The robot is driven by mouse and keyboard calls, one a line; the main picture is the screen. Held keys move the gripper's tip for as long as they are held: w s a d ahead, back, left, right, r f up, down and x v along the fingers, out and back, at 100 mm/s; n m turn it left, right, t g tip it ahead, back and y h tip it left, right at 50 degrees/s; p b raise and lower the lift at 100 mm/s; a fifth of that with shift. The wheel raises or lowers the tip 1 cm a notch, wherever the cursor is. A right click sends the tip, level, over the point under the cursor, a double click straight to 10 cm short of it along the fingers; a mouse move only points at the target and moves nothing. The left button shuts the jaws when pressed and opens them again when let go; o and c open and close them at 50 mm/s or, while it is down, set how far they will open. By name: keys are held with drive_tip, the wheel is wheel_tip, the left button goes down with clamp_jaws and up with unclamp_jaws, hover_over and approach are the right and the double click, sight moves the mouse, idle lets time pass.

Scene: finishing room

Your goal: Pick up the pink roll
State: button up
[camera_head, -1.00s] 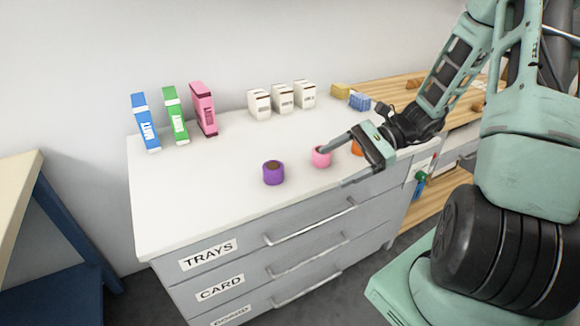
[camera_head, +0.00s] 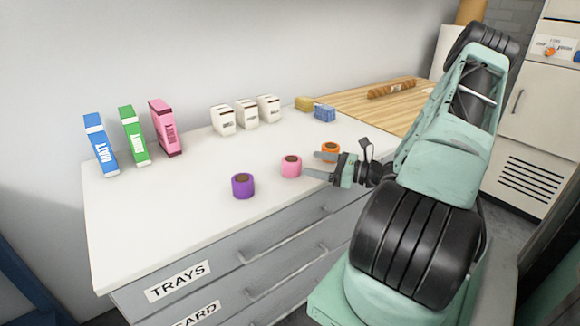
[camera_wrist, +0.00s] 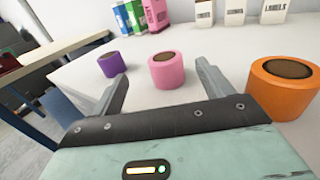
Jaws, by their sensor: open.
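The pink roll (camera_head: 291,166) stands upright on the white cabinet top, between the purple roll and the orange roll. In the wrist view the pink roll (camera_wrist: 166,70) lies ahead of my gripper (camera_wrist: 160,85), in line with the space between its two fingers. My gripper is open and empty, and its fingers do not appear to reach around the roll. In the head view my gripper (camera_head: 314,164) is just right of the pink roll, near the orange roll.
A purple roll (camera_head: 243,185) stands to the left and an orange roll (camera_head: 329,149) to the right, close to a finger. Blue (camera_head: 100,145), green (camera_head: 133,136) and pink (camera_head: 165,128) boxes and white containers (camera_head: 246,113) stand at the back. The front left top is clear.

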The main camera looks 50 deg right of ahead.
sight(285, 158)
drive_tip(key=x, duration=0.5)
drive_tip(key=shift+d+f+p+x, duration=0.1)
drive_tip(key=shift+p+x, duration=0.05)
drive_tip(key=shift+x, duration=0.75)
drive_tip(key=shift+d+f+p+x, duration=0.1)
drive_tip(key=shift+x, duration=0.8)
drive_tip(key=shift+d+f+p+x, duration=0.1)
drive_tip(key=shift+f+p+x, duration=0.05)
drive_tip(key=shift+x, duration=0.8)
drive_tip(key=c, duration=1.1)
